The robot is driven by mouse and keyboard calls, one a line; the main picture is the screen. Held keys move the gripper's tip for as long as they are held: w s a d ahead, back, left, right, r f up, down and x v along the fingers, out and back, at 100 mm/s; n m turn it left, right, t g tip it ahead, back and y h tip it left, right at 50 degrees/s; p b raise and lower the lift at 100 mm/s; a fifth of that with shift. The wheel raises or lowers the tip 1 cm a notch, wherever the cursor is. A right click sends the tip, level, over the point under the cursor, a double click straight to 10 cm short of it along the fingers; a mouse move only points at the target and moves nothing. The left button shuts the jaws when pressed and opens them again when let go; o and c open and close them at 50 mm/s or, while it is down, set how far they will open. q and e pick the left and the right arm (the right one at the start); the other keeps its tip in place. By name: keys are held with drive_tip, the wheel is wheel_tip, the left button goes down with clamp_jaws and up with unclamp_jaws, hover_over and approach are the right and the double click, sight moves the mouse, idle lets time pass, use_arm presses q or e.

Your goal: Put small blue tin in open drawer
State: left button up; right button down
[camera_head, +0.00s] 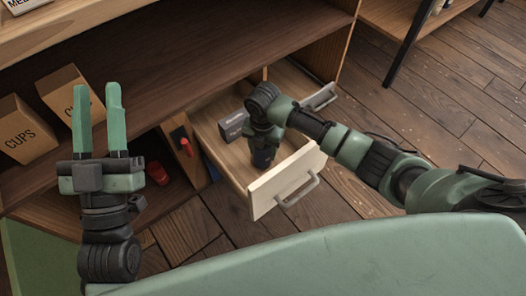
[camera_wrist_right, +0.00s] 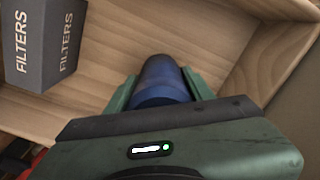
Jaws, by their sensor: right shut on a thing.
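The small blue tin (camera_wrist_right: 163,80) is between the two green fingers of my right gripper (camera_wrist_right: 162,88), inside the open drawer. In the head view the tin (camera_head: 263,158) shows as a dark shape below my right gripper (camera_head: 264,145). I cannot tell whether the tin touches the drawer floor. The open drawer (camera_head: 268,188) is pulled out, with a pale front and a grey handle. My left gripper (camera_head: 98,120) is raised at the left, fingers apart and empty, in front of the shelf.
A dark grey box marked FILTERS (camera_wrist_right: 45,40) lies in the drawer beside the tin, also in the head view (camera_head: 233,127). Two CUPS boxes (camera_head: 25,135) stand on the left shelf. A red object (camera_head: 158,173) is on the lower shelf. A second handle (camera_head: 320,97) is behind the drawer.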

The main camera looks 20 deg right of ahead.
use_arm(q)
drive_tip(key=shift+s+r+t, duration=0.2)
drive_tip(key=shift+r+t, duration=0.1)
use_arm(e)
drive_tip(key=shift+f, duration=0.15)
drive_tip(key=shift+f, duration=0.1)
drive_tip(key=c, duration=0.6)
unclamp_jaws()
drive_tip(key=shift+f, duration=0.1)
